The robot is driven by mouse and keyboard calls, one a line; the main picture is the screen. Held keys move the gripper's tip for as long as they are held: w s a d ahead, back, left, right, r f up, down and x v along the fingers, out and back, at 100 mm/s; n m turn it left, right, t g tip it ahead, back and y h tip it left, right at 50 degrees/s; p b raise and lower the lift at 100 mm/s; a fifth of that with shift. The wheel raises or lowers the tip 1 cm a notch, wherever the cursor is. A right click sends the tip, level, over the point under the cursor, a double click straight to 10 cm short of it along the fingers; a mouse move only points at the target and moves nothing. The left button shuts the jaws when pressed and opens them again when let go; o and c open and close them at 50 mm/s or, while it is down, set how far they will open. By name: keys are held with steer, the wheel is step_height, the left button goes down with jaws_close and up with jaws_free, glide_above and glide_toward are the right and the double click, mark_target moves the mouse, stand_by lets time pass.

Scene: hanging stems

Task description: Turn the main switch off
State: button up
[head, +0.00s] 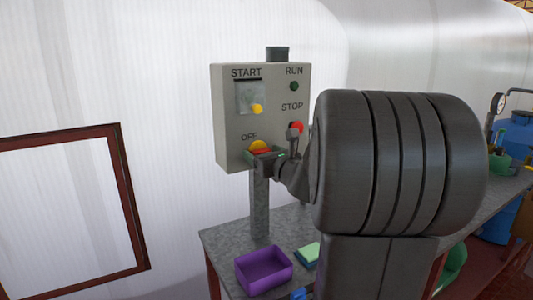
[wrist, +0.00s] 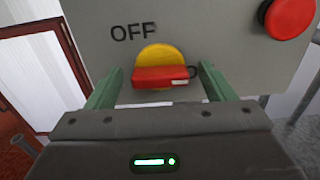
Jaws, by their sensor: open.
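The main switch is a red handle on a yellow round plate on a grey control box (head: 230,130). In the wrist view the red handle (wrist: 160,77) lies level across the yellow plate (wrist: 161,54), below and right of the word OFF. My gripper (wrist: 160,90) is open, with one green finger on each side of the handle. No contact with the handle can be made out. In the head view my gripper (head: 266,156) is in front of the yellow plate (head: 259,146) and partly hides the handle.
The box has a red STOP button (head: 296,127), a dark RUN lamp (head: 294,86) and a START cover (head: 250,97) with a yellow button behind it. The box stands on a post above a grey bench. A purple bin (head: 263,270) and a green sponge (head: 308,254) lie below.

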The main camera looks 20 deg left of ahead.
steer(key=c, duration=1)
steer(key=shift+n+b, duration=0.4)
steer(key=shift+b, duration=0.15)
steer(key=n+b, duration=1)
steer(key=n, duration=0.1)
steer(key=n+b, duration=0.6)
steer(key=shift+s+a+f, duration=0.15)
steer(key=shift+f, duration=0.1)
steer(key=o, duration=1)
